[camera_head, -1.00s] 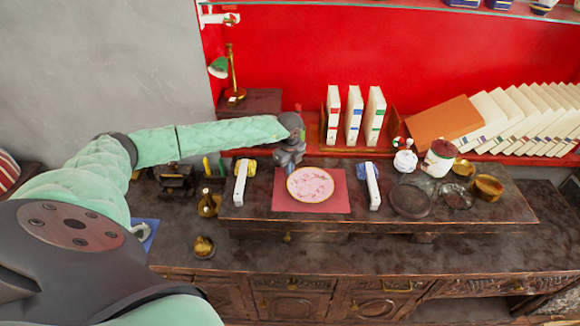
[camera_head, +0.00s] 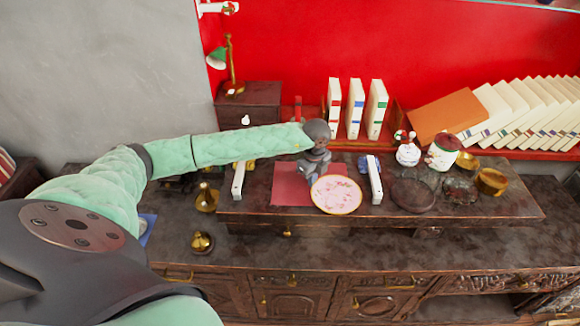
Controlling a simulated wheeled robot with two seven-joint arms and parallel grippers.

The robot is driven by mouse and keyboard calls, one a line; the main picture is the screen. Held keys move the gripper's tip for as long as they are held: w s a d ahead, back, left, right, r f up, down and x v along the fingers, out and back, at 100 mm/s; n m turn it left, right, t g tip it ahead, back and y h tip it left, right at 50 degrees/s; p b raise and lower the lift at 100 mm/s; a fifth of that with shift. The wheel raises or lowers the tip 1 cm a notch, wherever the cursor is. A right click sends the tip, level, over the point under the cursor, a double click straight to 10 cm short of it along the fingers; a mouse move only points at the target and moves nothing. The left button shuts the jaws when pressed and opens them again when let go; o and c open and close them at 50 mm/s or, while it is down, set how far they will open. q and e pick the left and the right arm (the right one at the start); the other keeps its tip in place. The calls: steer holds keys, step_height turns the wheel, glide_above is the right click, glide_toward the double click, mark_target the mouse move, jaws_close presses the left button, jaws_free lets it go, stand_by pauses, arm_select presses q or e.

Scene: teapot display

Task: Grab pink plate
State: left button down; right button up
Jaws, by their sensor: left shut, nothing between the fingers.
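The pink plate (camera_head: 336,194), round and pale pink with a gold rim, lies on the low dark wooden stand (camera_head: 470,209). It overlaps the right part of the red mat (camera_head: 289,186) and sits close to the right white rest. My left gripper (camera_head: 316,176) is shut and empty at the plate's upper left edge. Its fingers point down, and I cannot tell whether they touch the rim. My right gripper is not in view.
White rests stand left (camera_head: 239,180) and right (camera_head: 374,181) of the mat. White books (camera_head: 354,108) stand behind. The cabinet top in front is mostly clear.

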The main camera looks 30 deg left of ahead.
mark_target(326, 194)
arm_select(q)
steer(key=d, duration=0.2)
steer(key=s+d+b, duration=0.1)
steer(key=d, duration=0.2)
steer(key=shift+s+d+b, duration=0.1)
steer(key=shift+d+b, duration=0.2)
steer(key=shift+d, duration=0.05)
steer(key=shift+s+d, duration=0.1)
steer(key=shift+d, duration=0.2)
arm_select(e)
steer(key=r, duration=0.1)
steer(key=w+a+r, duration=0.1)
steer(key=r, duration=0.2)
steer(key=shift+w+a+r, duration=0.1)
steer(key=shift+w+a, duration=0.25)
